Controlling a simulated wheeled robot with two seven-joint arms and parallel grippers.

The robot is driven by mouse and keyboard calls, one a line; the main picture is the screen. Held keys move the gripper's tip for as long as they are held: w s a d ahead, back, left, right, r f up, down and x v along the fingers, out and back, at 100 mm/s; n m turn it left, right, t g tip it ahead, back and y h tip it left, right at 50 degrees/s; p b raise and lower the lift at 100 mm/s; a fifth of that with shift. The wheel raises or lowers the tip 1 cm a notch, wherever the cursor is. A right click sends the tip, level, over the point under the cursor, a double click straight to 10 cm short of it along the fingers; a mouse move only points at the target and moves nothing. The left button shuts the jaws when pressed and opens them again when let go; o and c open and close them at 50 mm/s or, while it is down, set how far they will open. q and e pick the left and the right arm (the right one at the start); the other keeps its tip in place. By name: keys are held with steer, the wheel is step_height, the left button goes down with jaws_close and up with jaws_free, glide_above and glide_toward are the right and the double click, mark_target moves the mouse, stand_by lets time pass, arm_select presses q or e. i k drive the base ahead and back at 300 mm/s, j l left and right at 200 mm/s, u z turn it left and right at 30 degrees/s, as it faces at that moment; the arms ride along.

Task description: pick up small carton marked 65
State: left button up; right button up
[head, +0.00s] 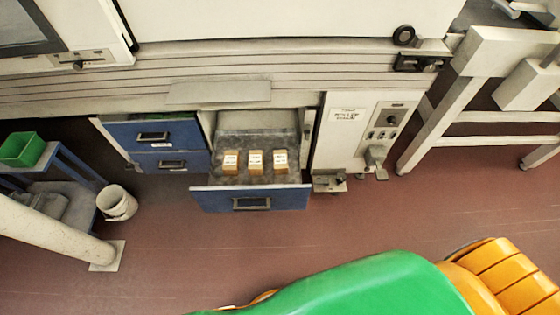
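Three small tan cartons with white labels stand in a row inside an open blue-fronted drawer (214,197) in the head view. They are the left carton (231,168), the middle carton (255,168) and the right carton (280,168). The label print is too small to read, so I cannot tell which one is marked 65. The cartons stand apart from each other near the drawer's front. Neither of my grippers shows in this view.
Closed blue drawers (176,133) are left of the open one. A control panel (385,125) is to its right. A white bucket (116,203), a pale post (50,228) and a green bin (21,149) are at the left. The red-brown floor (250,245) before the drawer is clear.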

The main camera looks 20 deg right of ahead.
mark_target(230, 166)
steer(key=j+z, duration=0.3)
steer(key=j, duration=0.15)
steer(key=j+z, duration=0.3)
steer(key=k+j+z, duration=0.15)
steer(key=j+z, duration=0.2)
steer(key=j, duration=0.15)
steer(key=k+j+z, duration=0.15)
steer(key=j+z, duration=0.15)
steer(key=k+j+z, duration=0.3)
steer(key=j, duration=0.15)
steer(key=i, duration=0.1)
